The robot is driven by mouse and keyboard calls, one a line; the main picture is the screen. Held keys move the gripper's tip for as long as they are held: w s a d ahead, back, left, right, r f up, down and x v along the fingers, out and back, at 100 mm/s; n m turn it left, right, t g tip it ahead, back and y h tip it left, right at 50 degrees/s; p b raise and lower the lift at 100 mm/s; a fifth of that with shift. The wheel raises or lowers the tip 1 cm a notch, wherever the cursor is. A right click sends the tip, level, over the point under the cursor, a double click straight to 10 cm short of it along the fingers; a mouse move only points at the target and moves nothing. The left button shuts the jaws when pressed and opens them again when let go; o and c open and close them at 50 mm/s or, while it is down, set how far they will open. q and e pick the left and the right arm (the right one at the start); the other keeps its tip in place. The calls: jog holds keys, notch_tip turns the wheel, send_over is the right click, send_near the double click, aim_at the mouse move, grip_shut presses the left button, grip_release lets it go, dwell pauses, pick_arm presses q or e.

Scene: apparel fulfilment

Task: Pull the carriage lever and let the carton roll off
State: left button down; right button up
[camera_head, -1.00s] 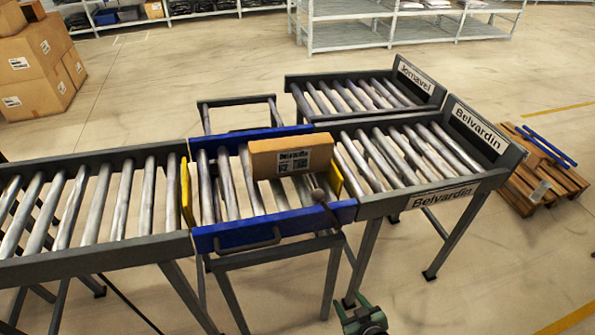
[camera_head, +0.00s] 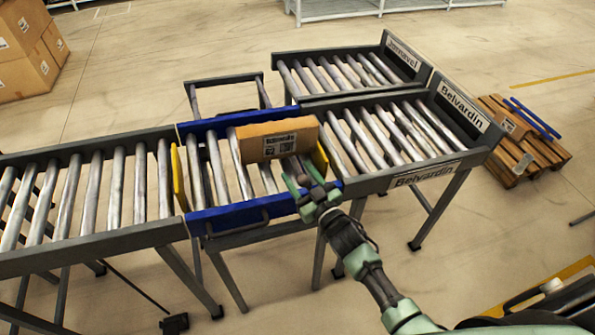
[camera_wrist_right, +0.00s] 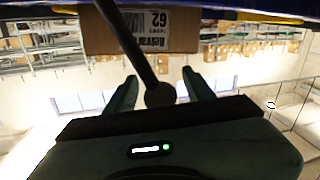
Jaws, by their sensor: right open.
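The brown carton (camera_head: 276,140), with a white Belvardin label, stands on the rollers of the blue carriage (camera_head: 238,216). It also shows in the right wrist view (camera_wrist_right: 150,36). My right gripper (camera_head: 309,188) is at the carriage's front right corner, open around the lever. In the right wrist view, the dark lever rod (camera_wrist_right: 125,40) ends in a round knob (camera_wrist_right: 160,95) between the two open fingers (camera_wrist_right: 160,88). I cannot tell whether they touch it. In the head view my gripper hides part of the lever. My left gripper is not in view.
The carriage lines up with the Belvardin roller lane (camera_head: 392,135) on its right; a yellow plate (camera_head: 320,157) stands between. The Jomavel lane (camera_head: 335,75) lies behind. A feed conveyor (camera_head: 85,195) joins on the left, with another yellow plate (camera_head: 180,178). A pallet (camera_head: 520,140) lies on the right.

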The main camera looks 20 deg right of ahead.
jog(key=shift+w+a, duration=0.1)
jog(key=shift+w, duration=0.3)
grip_shut()
dwell(1.2)
